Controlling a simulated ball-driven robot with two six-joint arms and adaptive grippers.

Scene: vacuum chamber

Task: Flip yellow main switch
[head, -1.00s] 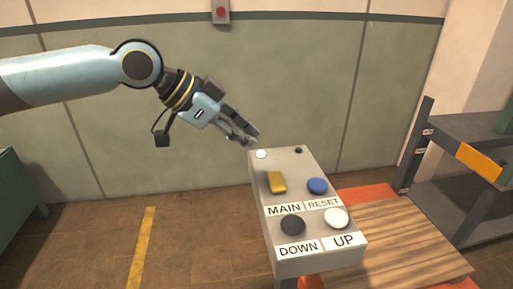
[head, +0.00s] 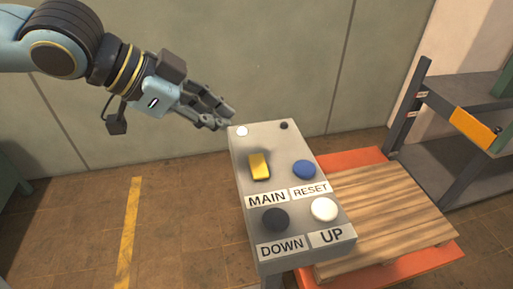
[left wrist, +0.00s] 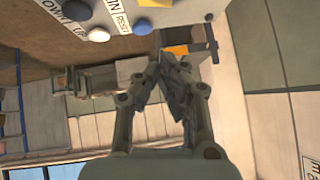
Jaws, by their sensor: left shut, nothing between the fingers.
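The yellow main switch (head: 259,166) sits on the sloped top of the grey control box (head: 242,190), above the MAIN label (head: 266,199). In the left wrist view a yellow piece of the switch (left wrist: 155,3) shows at the top edge, partly cut off. My left gripper (head: 226,121) is shut and empty, at the far left corner of the box, beyond the switch and apart from it. Its closed fingers (left wrist: 166,60) also show in the left wrist view. My right gripper is not in view.
A blue RESET button (head: 304,169), a black DOWN button (head: 275,219) and a white UP button (head: 324,209) sit close to the switch. A wooden pallet (head: 390,215) on an orange base lies right of the box. A grey rack (head: 440,150) stands further right.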

